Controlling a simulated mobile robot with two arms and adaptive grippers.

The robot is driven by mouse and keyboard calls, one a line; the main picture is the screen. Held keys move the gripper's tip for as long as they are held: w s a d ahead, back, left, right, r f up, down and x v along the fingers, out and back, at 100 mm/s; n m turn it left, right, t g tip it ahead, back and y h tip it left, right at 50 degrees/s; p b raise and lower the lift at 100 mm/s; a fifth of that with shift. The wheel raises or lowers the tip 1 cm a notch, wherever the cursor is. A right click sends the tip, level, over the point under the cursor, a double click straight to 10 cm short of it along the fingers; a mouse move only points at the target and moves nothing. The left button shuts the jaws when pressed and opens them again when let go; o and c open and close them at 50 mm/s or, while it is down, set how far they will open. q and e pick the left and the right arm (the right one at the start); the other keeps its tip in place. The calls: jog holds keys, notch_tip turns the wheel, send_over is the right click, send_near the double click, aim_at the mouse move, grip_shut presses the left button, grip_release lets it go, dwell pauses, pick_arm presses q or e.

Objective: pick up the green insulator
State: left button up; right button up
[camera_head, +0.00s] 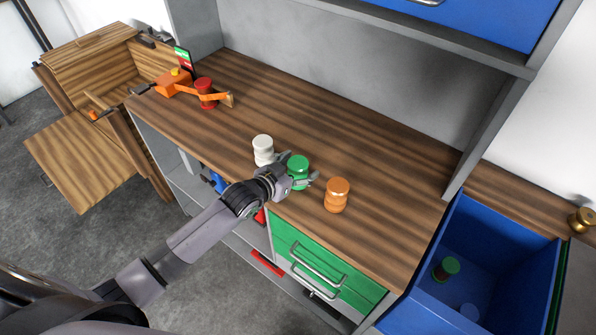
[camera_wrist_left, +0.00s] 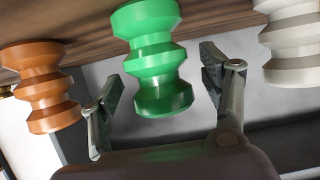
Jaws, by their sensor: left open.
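The green insulator (camera_head: 298,168) stands on the wooden worktop, between a white insulator (camera_head: 263,148) and an orange one (camera_head: 337,192). My left gripper (camera_head: 306,178) is at the green insulator, with its fingers on either side of it. In the left wrist view the green insulator (camera_wrist_left: 158,62) sits between the open fingertips of the left gripper (camera_wrist_left: 160,85), with gaps visible on both sides. The orange insulator (camera_wrist_left: 38,88) and the white insulator (camera_wrist_left: 292,40) stand outside the fingers. My right gripper is not in view.
An orange device with a red insulator (camera_head: 205,90) stands at the worktop's far left. A blue bin (camera_head: 495,240) at the right holds a dark green-topped piece (camera_head: 446,268). Green drawers (camera_head: 318,262) are under the front edge. The worktop behind the insulators is clear.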

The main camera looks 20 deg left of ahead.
pick_arm(q)
jog(key=c, duration=1.5)
jog(key=shift+c, duration=0.4)
jog(key=shift+r, duration=0.15)
